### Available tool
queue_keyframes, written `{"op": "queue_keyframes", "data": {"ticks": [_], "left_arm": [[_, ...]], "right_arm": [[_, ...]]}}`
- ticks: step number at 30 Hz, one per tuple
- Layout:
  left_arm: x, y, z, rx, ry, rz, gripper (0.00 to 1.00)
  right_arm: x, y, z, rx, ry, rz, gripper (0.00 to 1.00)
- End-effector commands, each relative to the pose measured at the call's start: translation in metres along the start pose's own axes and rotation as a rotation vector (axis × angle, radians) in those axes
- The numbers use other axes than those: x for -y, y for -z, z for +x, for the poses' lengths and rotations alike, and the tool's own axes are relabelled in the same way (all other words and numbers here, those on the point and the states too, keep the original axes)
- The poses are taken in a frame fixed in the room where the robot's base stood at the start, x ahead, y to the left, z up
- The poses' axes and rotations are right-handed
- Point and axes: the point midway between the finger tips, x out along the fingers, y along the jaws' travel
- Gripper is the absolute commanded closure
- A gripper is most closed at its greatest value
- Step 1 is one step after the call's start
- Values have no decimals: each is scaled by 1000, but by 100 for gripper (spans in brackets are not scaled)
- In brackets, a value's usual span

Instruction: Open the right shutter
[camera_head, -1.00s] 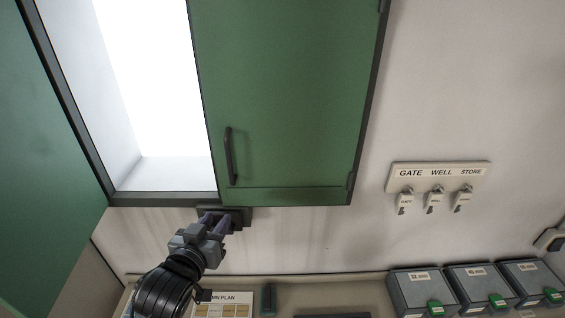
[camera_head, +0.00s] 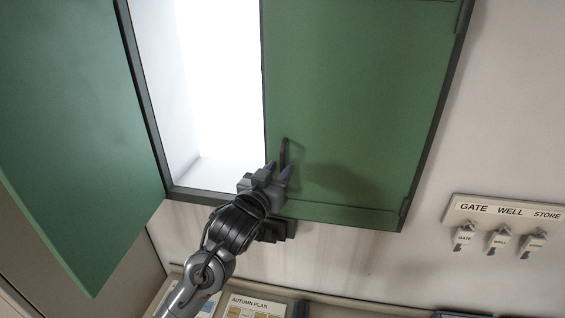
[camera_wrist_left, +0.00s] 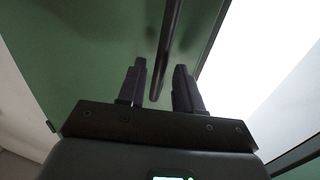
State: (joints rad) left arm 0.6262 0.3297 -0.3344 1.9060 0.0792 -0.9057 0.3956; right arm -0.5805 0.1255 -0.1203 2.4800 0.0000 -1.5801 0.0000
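The right shutter (camera_head: 360,110) is a green panel, closed over the right half of the window. Its dark vertical bar handle (camera_head: 284,153) is near its lower left edge. My left gripper (camera_head: 280,172) is at the lower end of the handle. In the left wrist view the fingers (camera_wrist_left: 158,85) are apart, and the handle (camera_wrist_left: 168,45) runs between them without visible contact on either side. The left shutter (camera_head: 75,130) stands swung open. My right gripper is not in view.
The bright window opening (camera_head: 215,85) lies between the shutters. A dark block (camera_head: 275,230) is below the frame. A key rack (camera_head: 505,212) labelled GATE, WELL, STORE hangs on the wall at right. An AUTUMN PLAN board (camera_head: 255,305) is at the bottom.

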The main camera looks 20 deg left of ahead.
Motion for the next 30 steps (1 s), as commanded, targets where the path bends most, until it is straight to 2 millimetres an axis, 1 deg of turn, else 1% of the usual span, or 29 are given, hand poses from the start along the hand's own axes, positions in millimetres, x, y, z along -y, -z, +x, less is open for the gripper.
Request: {"op": "queue_keyframes", "data": {"ticks": [1,3,7,11,18,20,25,30], "left_arm": [[0,2,7,0,1,0,65],[0,2,14,1,1,0,65],[0,1,23,0,1,0,65],[0,0,26,-1,0,0,65],[0,0,26,-1,0,0,65],[0,0,26,-1,0,0,73],[0,0,26,-1,0,0,99],[0,0,26,0,0,0,100]], "right_arm": [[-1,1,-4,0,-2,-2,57],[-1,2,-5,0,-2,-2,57],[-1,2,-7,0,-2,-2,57],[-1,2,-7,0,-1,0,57],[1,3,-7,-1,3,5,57],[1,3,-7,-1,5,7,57],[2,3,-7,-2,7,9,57],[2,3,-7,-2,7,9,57]]}}
